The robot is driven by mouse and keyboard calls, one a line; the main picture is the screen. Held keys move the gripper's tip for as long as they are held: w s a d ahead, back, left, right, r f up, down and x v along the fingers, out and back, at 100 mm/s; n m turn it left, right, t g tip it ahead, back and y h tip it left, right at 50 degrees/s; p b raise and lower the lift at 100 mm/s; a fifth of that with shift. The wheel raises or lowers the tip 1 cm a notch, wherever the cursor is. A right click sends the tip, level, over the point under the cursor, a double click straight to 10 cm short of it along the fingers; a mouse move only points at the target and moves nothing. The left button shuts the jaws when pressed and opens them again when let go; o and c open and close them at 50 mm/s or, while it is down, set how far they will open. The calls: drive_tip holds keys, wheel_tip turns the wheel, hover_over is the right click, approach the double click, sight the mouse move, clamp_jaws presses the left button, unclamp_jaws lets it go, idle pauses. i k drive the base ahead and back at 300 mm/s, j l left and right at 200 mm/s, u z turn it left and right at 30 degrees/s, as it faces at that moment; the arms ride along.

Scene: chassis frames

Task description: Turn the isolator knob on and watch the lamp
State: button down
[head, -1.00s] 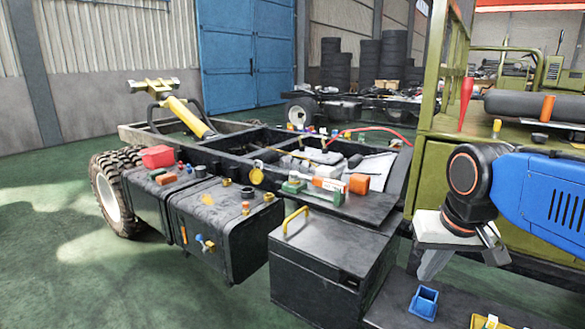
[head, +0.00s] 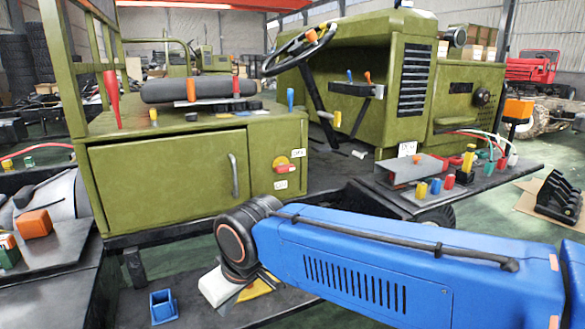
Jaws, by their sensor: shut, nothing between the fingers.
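The isolator knob (head: 286,168) is red on a round yellow plate, on the right part of the green cab's side panel. It looks roughly horizontal. Small white labels sit above right of it and below it; I cannot read them surely. My gripper (head: 230,298) hangs below my dark wrist joint, lower left of the knob and well apart from it. Its fingers are small and partly hidden by my arm, shut with nothing visible in them. I cannot tell which thing is the lamp.
A green door with a grey handle (head: 233,175) is left of the knob. My blue arm spans the foreground below it. A blue bin (head: 163,306) stands on the dark step. A black shelf (head: 432,200) with several coloured parts juts out at right.

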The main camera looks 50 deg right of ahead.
sight(282, 167)
drive_tip(key=z, duration=1.15)
